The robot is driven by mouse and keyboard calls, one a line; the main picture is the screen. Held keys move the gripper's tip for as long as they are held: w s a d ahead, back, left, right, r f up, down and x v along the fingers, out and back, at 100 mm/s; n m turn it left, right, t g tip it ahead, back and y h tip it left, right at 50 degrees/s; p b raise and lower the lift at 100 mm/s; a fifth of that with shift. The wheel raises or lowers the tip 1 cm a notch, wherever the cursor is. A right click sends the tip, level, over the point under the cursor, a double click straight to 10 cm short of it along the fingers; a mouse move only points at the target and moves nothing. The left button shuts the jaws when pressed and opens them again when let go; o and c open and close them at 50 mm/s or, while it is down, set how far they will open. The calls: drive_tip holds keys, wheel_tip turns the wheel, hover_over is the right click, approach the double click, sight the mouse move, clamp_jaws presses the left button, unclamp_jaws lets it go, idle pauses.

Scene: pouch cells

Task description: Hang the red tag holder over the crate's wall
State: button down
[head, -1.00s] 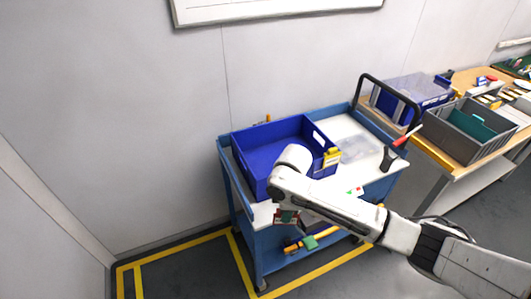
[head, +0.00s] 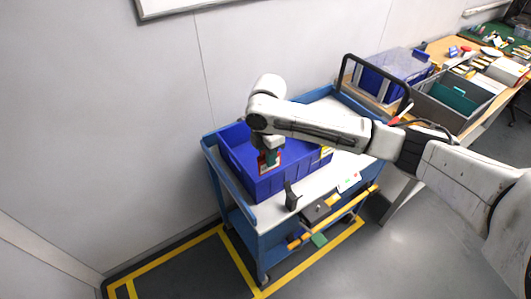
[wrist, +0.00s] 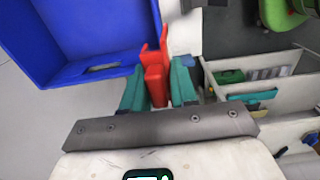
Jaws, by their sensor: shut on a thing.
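The red tag holder (wrist: 155,82) is upright between the teal fingers of my gripper (wrist: 157,92) in the wrist view, its two-pronged end pointing away from me. My gripper is shut on it. The blue crate (wrist: 75,35) fills the upper left there, and its wall runs close to the prongs. In the head view the crate (head: 287,184) stands on the cart. My gripper (head: 269,157) is over its near wall, and the red holder (head: 271,169) shows with a pale tag against that wall. I cannot tell whether the holder straddles or touches the wall.
The blue cart (head: 258,215) has a white top with a black stand (head: 291,197) in front of the crate. A grey bin (head: 455,100) stands on the table to the right.

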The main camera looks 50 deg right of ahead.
sight(267, 177)
drive_tip(key=shift+s+f+t+b, duration=0.1)
drive_tip(key=shift+t+b, duration=0.25)
drive_tip(key=shift+t, duration=0.15)
drive_tip(key=shift+f+b, duration=1.7)
drive_tip(key=shift+f, duration=0.95)
drive_tip(key=shift+p, duration=0.55)
drive_tip(key=shift+f+b, duration=1.1)
drive_tip(key=shift+f, duration=0.75)
drive_tip(key=c, duration=0.8)
unclamp_jaws()
drive_tip(key=shift+r, duration=0.1)
